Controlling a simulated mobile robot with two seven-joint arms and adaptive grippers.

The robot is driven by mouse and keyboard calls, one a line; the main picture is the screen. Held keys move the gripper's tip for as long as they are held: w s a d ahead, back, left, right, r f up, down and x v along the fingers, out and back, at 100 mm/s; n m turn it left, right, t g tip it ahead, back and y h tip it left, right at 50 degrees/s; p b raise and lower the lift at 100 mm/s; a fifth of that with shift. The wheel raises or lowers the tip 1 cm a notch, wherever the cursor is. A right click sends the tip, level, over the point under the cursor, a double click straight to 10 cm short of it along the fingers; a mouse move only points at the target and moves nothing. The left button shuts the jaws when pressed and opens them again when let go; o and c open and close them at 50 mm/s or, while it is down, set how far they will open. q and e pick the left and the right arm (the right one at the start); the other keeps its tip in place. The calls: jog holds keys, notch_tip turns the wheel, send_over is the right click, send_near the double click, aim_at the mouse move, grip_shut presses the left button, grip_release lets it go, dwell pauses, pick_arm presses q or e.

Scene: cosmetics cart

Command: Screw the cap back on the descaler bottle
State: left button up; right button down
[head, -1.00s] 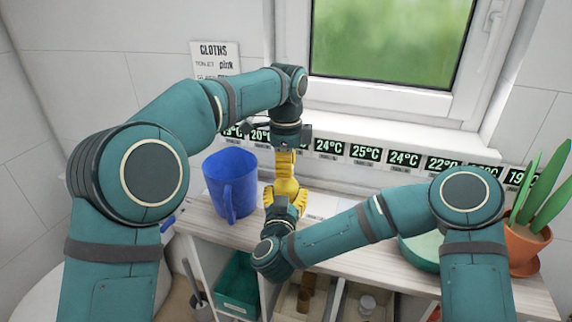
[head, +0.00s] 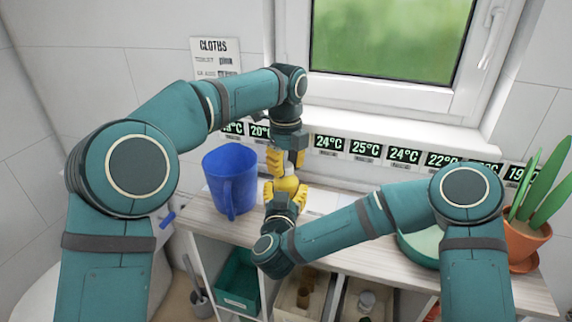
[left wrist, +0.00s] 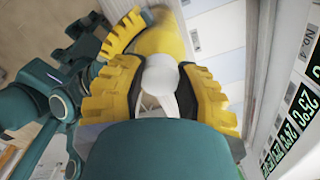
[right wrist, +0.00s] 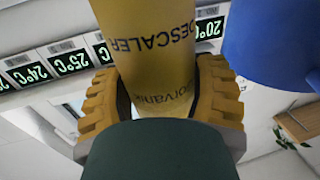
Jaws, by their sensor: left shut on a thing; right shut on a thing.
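The yellow descaler bottle (right wrist: 150,55) stands in my right gripper (head: 285,193), whose fingers are shut around its body; its lettering shows in the right wrist view. My left gripper (head: 286,160) points down from directly above the bottle. It is shut on the white cap (left wrist: 160,76), with a finger on each side. The cap is at the top of the bottle, whose yellow shoulder (left wrist: 162,38) shows just beyond it in the left wrist view. I cannot tell whether the cap's threads are engaged.
A blue jug (head: 230,182) stands on the counter just left of the grippers. A row of temperature labels (head: 365,149) runs along the wall below the window. A green round dish (head: 420,250) and a potted plant (head: 525,238) are at the right. Open compartments lie under the counter.

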pick_arm(q)
jog(key=m, duration=0.3)
jog(key=shift+m, duration=0.4)
jog(key=m, duration=0.3)
jog(key=shift+m, duration=0.4)
jog(key=m, duration=0.5)
jog(key=shift+d+f+m, duration=0.1)
jog(key=shift+f+m, duration=0.05)
jog(key=shift+m, duration=1.15)
jog(key=o, duration=0.7)
jog(key=shift+r, duration=0.25)
